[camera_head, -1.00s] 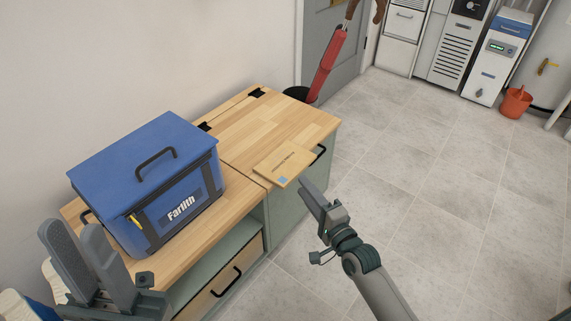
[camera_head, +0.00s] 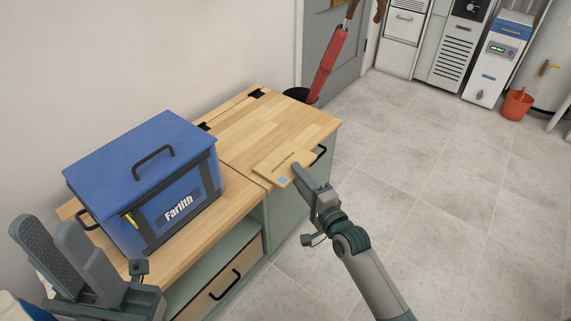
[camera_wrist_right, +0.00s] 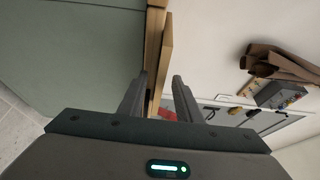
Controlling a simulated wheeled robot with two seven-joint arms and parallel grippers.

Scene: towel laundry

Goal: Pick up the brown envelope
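The brown envelope (camera_head: 278,160) lies flat on the wooden countertop, near its front edge, with a small blue patch at its near corner. My right gripper (camera_head: 300,174) is at the envelope's front right edge. In the right wrist view my right gripper (camera_wrist_right: 160,92) is open, with its fingers apart on either side of the envelope's thin edge (camera_wrist_right: 165,55). I cannot tell if either finger touches it. My left gripper (camera_head: 48,228) is open and empty at the lower left, in front of the blue box.
A blue box (camera_head: 130,160) with a black handle stands on the counter left of the envelope. The wooden counter (camera_head: 280,118) is clear behind the envelope. The green cabinet front (camera_wrist_right: 75,50) is close to my right gripper. Open floor (camera_head: 430,200) lies to the right.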

